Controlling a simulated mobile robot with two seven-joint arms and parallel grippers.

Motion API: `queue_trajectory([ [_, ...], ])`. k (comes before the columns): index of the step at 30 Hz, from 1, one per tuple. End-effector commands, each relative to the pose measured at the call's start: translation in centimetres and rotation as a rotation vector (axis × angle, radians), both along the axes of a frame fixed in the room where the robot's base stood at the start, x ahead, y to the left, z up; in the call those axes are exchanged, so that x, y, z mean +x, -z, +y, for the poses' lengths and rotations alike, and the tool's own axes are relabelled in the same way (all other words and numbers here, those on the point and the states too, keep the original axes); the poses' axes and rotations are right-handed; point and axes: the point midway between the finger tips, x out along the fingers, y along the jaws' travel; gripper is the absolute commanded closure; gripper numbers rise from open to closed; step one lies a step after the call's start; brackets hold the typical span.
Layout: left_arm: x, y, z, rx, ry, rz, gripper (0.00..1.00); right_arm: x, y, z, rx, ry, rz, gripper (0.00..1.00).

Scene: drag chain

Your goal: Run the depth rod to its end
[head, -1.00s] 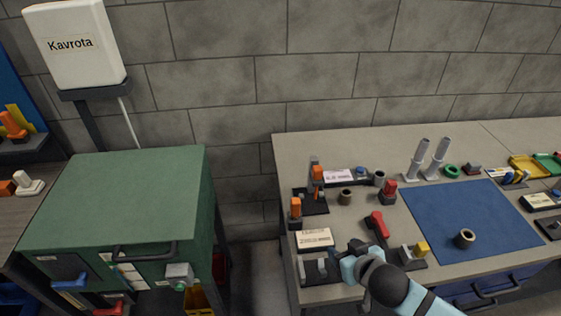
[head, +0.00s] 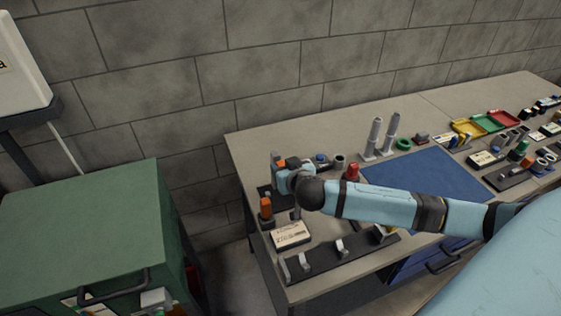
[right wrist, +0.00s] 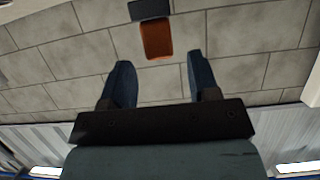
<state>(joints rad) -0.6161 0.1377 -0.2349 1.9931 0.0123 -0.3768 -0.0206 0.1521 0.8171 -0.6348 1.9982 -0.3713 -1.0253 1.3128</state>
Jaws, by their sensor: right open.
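An orange block (head: 280,163) with a dark grey post (head: 274,157) behind it stands at the bench's back left, partly hidden by my right gripper (head: 285,173). In the right wrist view an orange block (right wrist: 157,40) with a dark cap (right wrist: 150,10) lies beyond the fingertips, roughly centred between them. My right gripper (right wrist: 158,68) is open and nothing shows between its fingers. I cannot tell for sure which part is the depth rod. A second orange block (head: 266,208) on a dark stand is nearer the bench's left edge. My left gripper is out of view.
A labelled white box (head: 290,235) and a dark rail with grey brackets (head: 340,247) lie in front. A red-topped piece (head: 352,171), grey cylinders (head: 374,135) and a blue mat (head: 420,180) are to the right. A green cabinet (head: 90,220) stands left, past a gap.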

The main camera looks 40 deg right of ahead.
Motion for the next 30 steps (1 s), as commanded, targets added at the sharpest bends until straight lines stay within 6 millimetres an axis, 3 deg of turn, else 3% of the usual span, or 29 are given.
queue_trajectory([
  [7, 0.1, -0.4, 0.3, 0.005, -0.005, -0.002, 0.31, 2.8, 1.1, -0.6, 0.0, 0.0, 0.0, 0.45],
  [18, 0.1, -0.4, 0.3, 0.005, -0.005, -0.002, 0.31, 3.3, 1.5, -0.7, 0.002, -0.001, 0.001, 0.45],
  [26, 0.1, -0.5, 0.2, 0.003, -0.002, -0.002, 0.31, 3.3, 1.4, -0.8, 0.002, -0.001, 0.001, 1.0],
  [30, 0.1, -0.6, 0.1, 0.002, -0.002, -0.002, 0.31, 3.3, 1.3, -0.7, 0.002, -0.001, 0.001, 1.0],
])
